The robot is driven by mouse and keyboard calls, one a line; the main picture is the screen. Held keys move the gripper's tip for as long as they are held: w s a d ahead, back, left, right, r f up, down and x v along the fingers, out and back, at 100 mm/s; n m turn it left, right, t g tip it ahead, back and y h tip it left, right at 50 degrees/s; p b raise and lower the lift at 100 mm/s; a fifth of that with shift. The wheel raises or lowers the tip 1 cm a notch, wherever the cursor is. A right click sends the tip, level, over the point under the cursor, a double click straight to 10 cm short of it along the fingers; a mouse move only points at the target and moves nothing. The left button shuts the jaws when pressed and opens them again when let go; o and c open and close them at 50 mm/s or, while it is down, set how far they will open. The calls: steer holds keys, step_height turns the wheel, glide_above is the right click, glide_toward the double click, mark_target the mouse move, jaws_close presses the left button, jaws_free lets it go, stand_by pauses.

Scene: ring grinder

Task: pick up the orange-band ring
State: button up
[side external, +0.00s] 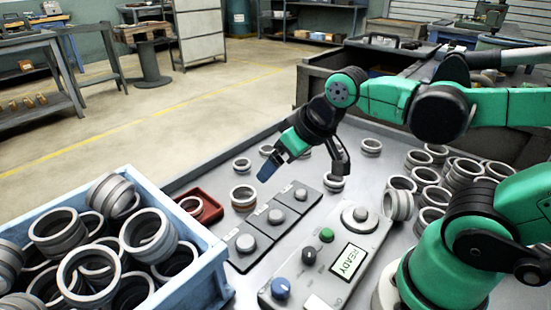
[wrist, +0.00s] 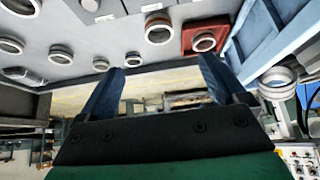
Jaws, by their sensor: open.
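The orange-band ring (side external: 244,199) stands on the grey table, just right of the small red tray, with a dull orange-brown band around its side. In the wrist view the ring (wrist: 158,28) shows near the top, left of the red tray. My gripper (side external: 268,170) is above the table, up and to the right of the ring in the side view, and apart from it. In the wrist view its two blue fingers (wrist: 162,68) are spread wide with nothing between them.
The red tray (side external: 212,208) holds one ring. A blue-white crate (side external: 205,262) full of grey rings stands at front left. A row of plates with knobs (side external: 270,216) and a control panel (side external: 347,262) reading READY lie nearby. Several loose rings (side external: 465,170) crowd the right.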

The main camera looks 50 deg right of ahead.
steer(key=w+f+g, duration=0.1)
steer(key=w+g, duration=0.2)
steer(key=w, duration=0.3)
steer(key=g, duration=0.3)
glide_toward(243, 193)
steer(key=shift+s+a+f, duration=0.75)
steer(key=shift+a+f, duration=0.05)
steer(key=shift+f, duration=0.2)
steer(key=shift+w+f+g, duration=0.1)
steer(key=shift+f+g, duration=0.2)
steer(key=shift+f, duration=2.75)
steer(key=c, duration=1.2)
